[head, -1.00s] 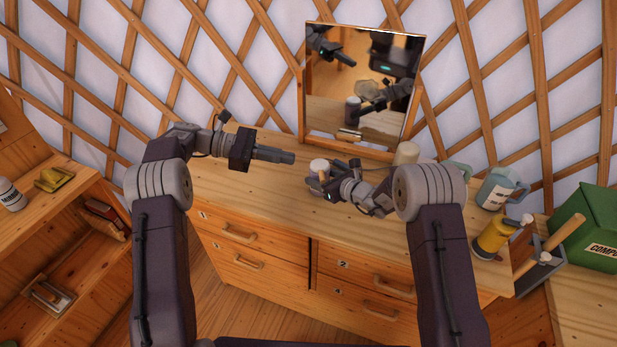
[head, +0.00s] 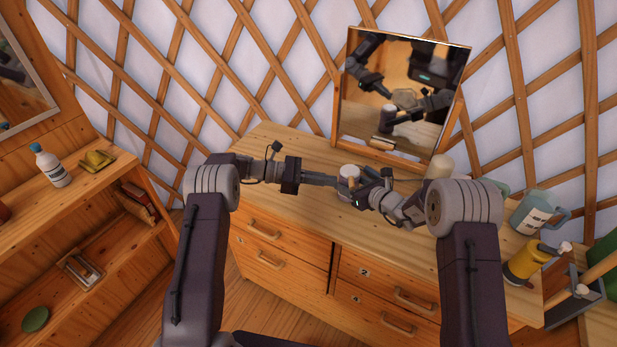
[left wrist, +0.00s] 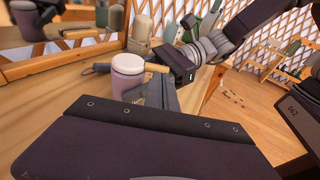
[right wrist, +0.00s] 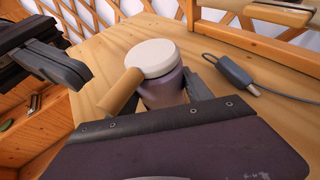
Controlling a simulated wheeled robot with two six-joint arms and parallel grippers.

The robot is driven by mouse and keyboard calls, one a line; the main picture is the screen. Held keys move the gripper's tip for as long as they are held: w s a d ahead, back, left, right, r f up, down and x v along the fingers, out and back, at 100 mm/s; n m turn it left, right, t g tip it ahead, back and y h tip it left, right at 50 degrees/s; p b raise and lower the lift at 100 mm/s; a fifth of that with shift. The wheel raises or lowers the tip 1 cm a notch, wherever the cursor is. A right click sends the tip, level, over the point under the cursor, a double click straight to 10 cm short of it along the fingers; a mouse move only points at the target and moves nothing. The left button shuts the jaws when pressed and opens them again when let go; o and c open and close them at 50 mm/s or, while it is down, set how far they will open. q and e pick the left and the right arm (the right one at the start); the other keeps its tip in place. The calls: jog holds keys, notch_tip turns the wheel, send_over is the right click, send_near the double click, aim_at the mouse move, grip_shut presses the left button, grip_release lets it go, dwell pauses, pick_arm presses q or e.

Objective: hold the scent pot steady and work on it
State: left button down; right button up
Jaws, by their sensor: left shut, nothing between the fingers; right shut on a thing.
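The scent pot (head: 349,173) is a purple jar with a pale lid, upright on the wooden dresser top. In the right wrist view its purple body (right wrist: 163,90) sits between the fingers of my right gripper (head: 359,184), which is shut on it.
A grey cable end (right wrist: 235,74) lies on the dresser behind the pot. A framed mirror (head: 402,95) stands at the back. Shelves (head: 95,240) stand at left.

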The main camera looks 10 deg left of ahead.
aim_at(352, 184)
pick_arm(q)
jog(key=shift+x, duration=1.65)
jog(key=shift+w+d+r+n+t, duration=0.15)
jog(key=shift+d+n+t, duration=0.3)
jog(key=shift+n+t, duration=0.55)
jog(key=n+t+y, duration=0.1)
jog(key=s+d+n+t+y, duration=0.1)
jog(key=t, duration=0.1)
jog(key=shift+d+t, duration=0.1)
jog(key=shift+t, duration=0.2)
jog(key=shift+d+n+t+y, duration=0.4)
jog(key=shift+n+t+y, duration=0.1)
jog(key=shift+n+t, duration=0.15)
jog(key=shift+s, duration=0.1)
jog(key=w+a+v, duration=0.1)
jog(key=w+v, duration=0.1)
jog(key=v, duration=1.2)
jog(key=shift+a, duration=0.5)
jog(key=shift+w, duration=0.1)
